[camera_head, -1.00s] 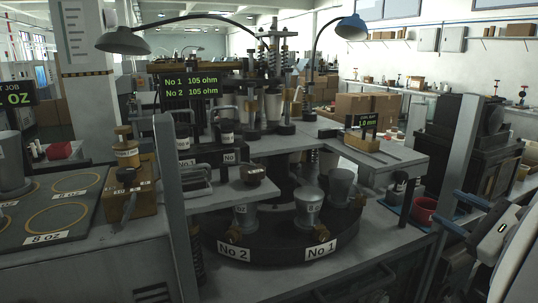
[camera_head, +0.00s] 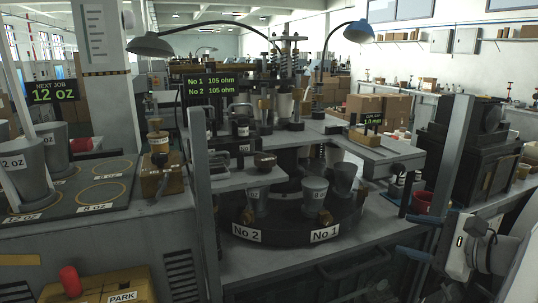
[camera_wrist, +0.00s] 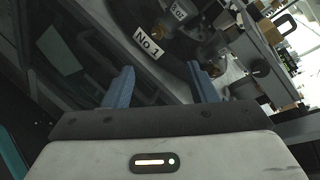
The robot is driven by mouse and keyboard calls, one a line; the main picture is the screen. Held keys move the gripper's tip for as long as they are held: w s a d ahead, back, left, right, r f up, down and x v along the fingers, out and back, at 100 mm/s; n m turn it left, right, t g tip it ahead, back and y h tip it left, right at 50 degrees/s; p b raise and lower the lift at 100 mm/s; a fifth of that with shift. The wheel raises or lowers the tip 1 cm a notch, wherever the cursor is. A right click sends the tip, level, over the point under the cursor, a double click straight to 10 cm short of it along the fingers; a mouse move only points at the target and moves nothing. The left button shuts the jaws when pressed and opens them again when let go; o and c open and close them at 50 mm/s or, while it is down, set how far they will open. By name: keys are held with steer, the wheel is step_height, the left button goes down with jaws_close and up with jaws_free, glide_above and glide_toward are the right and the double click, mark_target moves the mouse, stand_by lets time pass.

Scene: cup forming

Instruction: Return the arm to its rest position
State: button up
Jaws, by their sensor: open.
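My gripper (camera_head: 408,236) shows at the lower right of the head view, its two blue fingers spread apart and pointing left. Nothing is between them. In the wrist view the fingers (camera_wrist: 160,72) are also apart and empty, with the round dark turntable (camera_wrist: 125,15) and its "No 1" label beyond them. In the head view the turntable (camera_head: 275,232) carries metal cups, one at No 2 (camera_head: 258,200) and one at No 1 (camera_head: 313,197), with another cup (camera_head: 344,179) behind. My gripper is right of the turntable, apart from it.
A mat with ringed spots (camera_head: 115,182) and metal cups lies at left. A yellow box marked PARK (camera_head: 122,297) with a red knob is at lower left. A grey post (camera_head: 447,160) stands close behind my gripper. A red cup (camera_head: 421,203) sits near that post.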

steer(key=s+a+f+n+g+h+p, duration=0.1)
steer(key=s+a+f+n+g+h, duration=0.3)
steer(key=n, duration=0.6)
steer(key=s+a+f+n+g+h+p, duration=0.2)
steer(key=s+a+f+n+g+h, duration=0.2)
steer(key=s+a+n, duration=0.3)
steer(key=a+f+n+g, duration=0.1)
steer(key=a+n, duration=0.2)
steer(key=a, duration=0.1)
steer(key=shift+s+a+f+n, duration=0.2)
steer(key=shift+s+a+n, duration=0.05)
steer(key=shift+s+n, duration=0.1)
